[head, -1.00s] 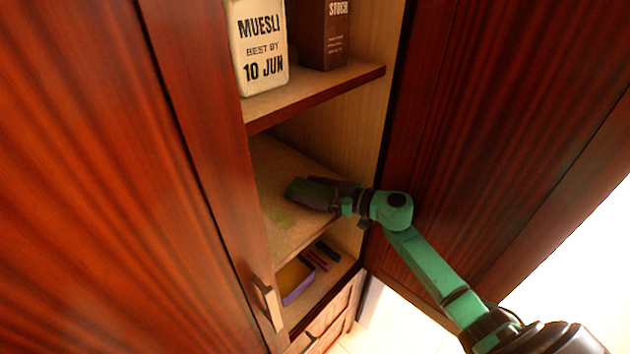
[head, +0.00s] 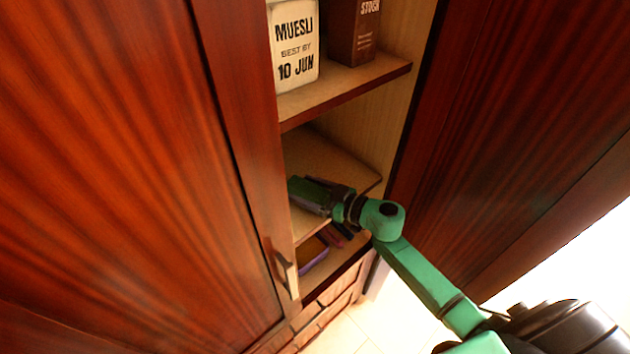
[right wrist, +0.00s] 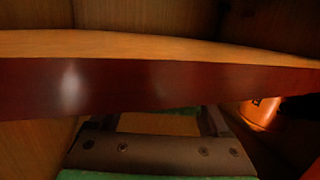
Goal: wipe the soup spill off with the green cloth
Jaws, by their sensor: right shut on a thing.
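My right gripper (head: 314,191) reaches into the cupboard over the middle shelf (head: 325,158). It is shut on a dull green thing (head: 298,188), which looks like the green cloth, close to the left door's edge. I cannot tell whether the cloth touches the shelf. The soup spill does not show now; the left door and my gripper cover that part of the shelf. My left gripper is not in view.
The upper shelf (head: 345,93) holds a muesli box (head: 296,48) and a brown box (head: 354,35). A purple-edged tray (head: 313,262) lies below. The left door (head: 130,170) and right door (head: 500,140) flank the opening. An orange container (right wrist: 260,112) shows in the right wrist view.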

